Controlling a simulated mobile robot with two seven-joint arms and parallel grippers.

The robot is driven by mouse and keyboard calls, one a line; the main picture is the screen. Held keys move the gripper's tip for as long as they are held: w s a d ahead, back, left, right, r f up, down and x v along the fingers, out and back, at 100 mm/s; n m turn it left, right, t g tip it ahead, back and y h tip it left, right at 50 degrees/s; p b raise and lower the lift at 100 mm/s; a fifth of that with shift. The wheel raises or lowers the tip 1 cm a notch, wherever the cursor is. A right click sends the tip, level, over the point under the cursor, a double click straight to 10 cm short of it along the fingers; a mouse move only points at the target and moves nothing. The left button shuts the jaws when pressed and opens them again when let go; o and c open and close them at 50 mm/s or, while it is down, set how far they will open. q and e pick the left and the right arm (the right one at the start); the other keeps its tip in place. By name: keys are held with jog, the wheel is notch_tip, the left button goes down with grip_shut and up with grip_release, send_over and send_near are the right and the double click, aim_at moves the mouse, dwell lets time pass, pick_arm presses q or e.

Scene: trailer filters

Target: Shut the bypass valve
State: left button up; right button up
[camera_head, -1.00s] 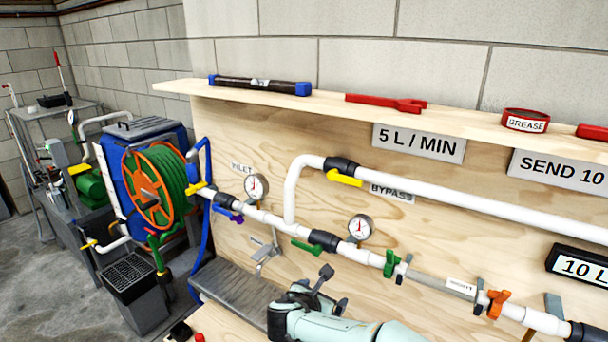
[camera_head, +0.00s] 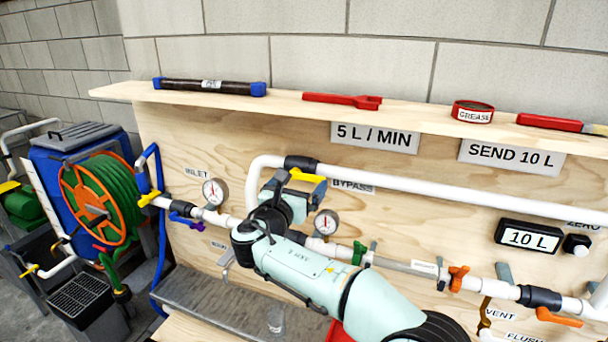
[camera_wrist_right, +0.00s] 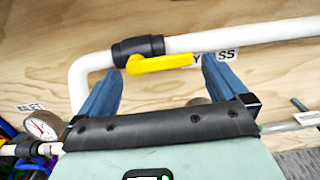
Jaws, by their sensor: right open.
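The bypass valve (camera_head: 301,163) is a black body on the white upper pipe, left of the BYPASS label (camera_head: 353,186). Its yellow handle (camera_head: 308,175) lies roughly along the pipe, pointing right. In the right wrist view the valve body (camera_wrist_right: 138,48) and yellow handle (camera_wrist_right: 162,63) show clearly. My right gripper (camera_head: 298,187) is up at the handle, open, with a blue finger on either side of it. In the wrist view the handle sits between the fingertips (camera_wrist_right: 160,66), with no clear contact. My left gripper is out of view.
The inlet gauge (camera_head: 215,191) is at left. The wooden shelf (camera_head: 420,122) with tools runs above.

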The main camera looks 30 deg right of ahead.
aim_at(308, 176)
jog(key=shift+p+x, duration=0.35)
jog(key=shift+x, duration=1.4)
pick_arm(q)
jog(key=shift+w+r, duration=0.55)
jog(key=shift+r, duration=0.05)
pick_arm(e)
jog(key=c, duration=1.1)
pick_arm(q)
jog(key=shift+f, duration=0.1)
pick_arm(e)
jog(key=shift+c, duration=0.2)
